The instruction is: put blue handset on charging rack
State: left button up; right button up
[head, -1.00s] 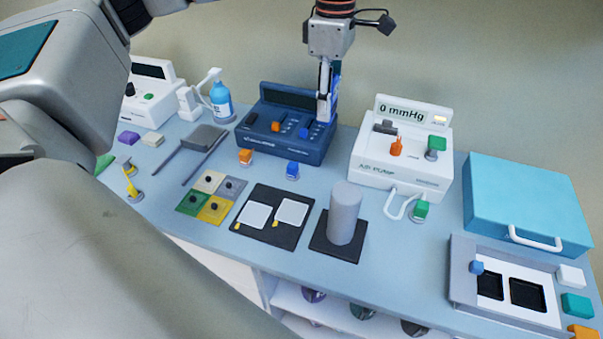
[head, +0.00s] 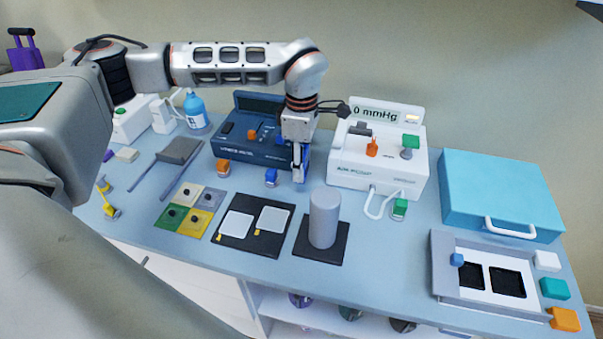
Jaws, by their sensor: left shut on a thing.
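My left gripper (head: 299,178) points down over the table, between the dark blue console and the white pump unit. It is shut on the blue handset (head: 306,160), a narrow blue piece held upright and partly hidden by the fingers. Whether its lower end touches the table is hard to tell. No piece is clearly marked as the charging rack; a grey-white tray (head: 443,268) with two black recesses and a small blue knob lies at the right, apart from the gripper. My right gripper is not in view.
The dark blue console (head: 228,152) and white pump unit (head: 380,178) stand at the back. A grey cylinder (head: 323,218) on a black base stands in front of the gripper. A black mat (head: 232,246) with two white pads lies left of it. A turquoise case (head: 495,185) is at right.

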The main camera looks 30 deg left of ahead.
pick_arm(q)
jog(key=shift+f, duration=1.8)
jog(key=shift+f, duration=0.1)
jog(key=o, duration=1.2)
